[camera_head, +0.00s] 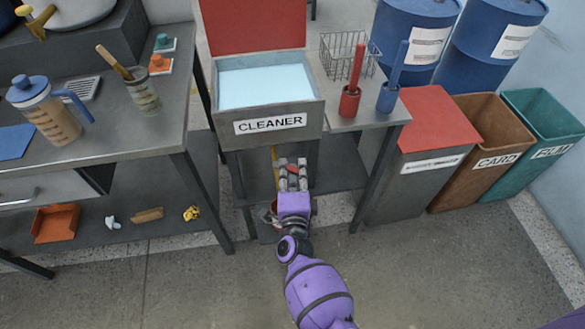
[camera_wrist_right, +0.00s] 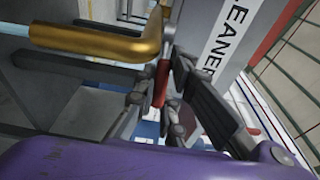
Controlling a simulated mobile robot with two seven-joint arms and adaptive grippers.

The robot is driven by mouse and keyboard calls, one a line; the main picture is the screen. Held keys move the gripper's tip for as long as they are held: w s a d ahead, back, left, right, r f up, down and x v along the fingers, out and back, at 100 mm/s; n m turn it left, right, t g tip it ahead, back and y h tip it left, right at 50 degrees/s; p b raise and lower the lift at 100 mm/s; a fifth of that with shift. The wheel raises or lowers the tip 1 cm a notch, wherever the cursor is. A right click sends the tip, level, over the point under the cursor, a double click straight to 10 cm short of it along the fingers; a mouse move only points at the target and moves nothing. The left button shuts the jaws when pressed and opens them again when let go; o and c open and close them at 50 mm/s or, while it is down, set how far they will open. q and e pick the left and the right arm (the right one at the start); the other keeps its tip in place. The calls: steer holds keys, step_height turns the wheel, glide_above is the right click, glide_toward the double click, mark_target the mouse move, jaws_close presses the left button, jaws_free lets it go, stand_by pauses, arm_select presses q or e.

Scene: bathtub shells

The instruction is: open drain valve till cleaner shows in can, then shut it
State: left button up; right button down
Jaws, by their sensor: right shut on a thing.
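The cleaner tank (camera_head: 268,121) stands with its red lid up and pale blue liquid (camera_head: 266,86) inside. My right gripper (camera_head: 292,166) is below the tank front, shut on the red drain valve handle (camera_head: 293,179). In the right wrist view the red handle (camera_wrist_right: 160,84) sits between the fingers, beside the bent brass drain pipe (camera_wrist_right: 100,42). A small part of what may be the can (camera_head: 268,214) shows beside my wrist; its inside is hidden. I cannot see any flow from the pipe. My left gripper is out of view.
A grey bench (camera_head: 160,125) with a blue-lidded jug (camera_head: 45,108) stands at left. At right are a side table (camera_head: 365,118) with red and blue brushes, a red-lidded bin (camera_head: 430,130), and card and film bins. The front floor is clear.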

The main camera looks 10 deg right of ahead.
stand_by(0.4)
steer(key=c, duration=1.8)
jaws_free()
steer(key=s+a, duration=0.1)
steer(key=s, duration=1.1)
